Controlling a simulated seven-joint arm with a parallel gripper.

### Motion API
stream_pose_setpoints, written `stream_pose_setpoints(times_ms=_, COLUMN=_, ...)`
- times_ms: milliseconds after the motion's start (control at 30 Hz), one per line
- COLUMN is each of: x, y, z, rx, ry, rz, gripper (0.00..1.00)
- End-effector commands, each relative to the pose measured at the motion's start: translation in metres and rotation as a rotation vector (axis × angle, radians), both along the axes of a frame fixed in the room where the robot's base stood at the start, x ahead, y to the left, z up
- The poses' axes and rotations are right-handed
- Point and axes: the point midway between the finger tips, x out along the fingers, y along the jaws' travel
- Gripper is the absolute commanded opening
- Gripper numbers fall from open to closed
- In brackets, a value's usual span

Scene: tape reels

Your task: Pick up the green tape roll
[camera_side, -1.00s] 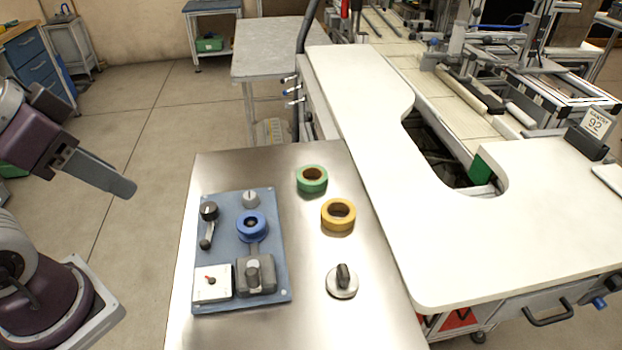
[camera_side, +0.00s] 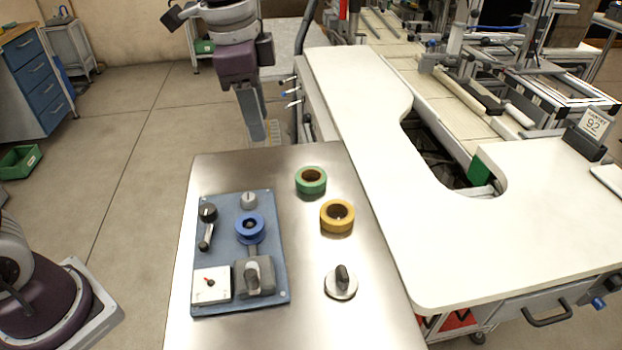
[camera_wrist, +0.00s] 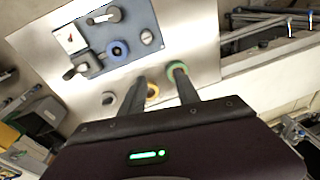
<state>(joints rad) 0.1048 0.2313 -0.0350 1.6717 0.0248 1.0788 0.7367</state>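The green tape roll (camera_side: 311,187) lies flat on the metal table near its far right edge. It also shows in the wrist view (camera_wrist: 176,67), beyond the tip of the right finger, which partly covers it. My gripper (camera_side: 257,139) hangs at the table's far edge, up and to the left of the green roll in the side view, apart from it. In the wrist view, my gripper (camera_wrist: 160,78) has its fingers apart with nothing held between them. The yellow tape roll (camera_side: 337,222) lies just nearer than the green one; it shows in the gap between the fingers.
A round knob (camera_side: 341,283) stands nearer on the table. A white worktop (camera_side: 470,245) adjoins the right side.

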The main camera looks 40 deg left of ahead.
Motion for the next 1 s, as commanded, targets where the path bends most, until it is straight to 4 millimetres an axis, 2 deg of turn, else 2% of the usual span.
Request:
stream_pose_setpoints(times_ms=33, x=0.025, y=-0.010, z=-0.023, rx=0.014, ry=0.045, rz=-0.094, gripper=0.38)
stream_pose_setpoints(times_ms=100, x=0.052, y=-0.022, z=-0.052, rx=0.028, ry=0.091, rz=-0.223, gripper=0.38)
stream_pose_setpoints(times_ms=233, x=0.079, y=-0.035, z=-0.091, rx=0.039, ry=0.143, rz=-0.374, gripper=0.38)
stream_pose_setpoints(times_ms=467, x=0.083, y=-0.038, z=-0.122, rx=0.042, ry=0.162, rz=-0.421, gripper=0.38)
stream_pose_setpoints(times_ms=700, x=0.080, y=-0.035, z=-0.165, rx=0.041, ry=0.159, rz=-0.418, gripper=0.38)
stream_pose_setpoints(times_ms=800, x=0.080, y=-0.035, z=-0.173, rx=0.041, ry=0.158, rz=-0.418, gripper=0.38)
stream_pose_setpoints(times_ms=1000, x=0.080, y=-0.035, z=-0.174, rx=0.042, ry=0.157, rz=-0.417, gripper=0.38)
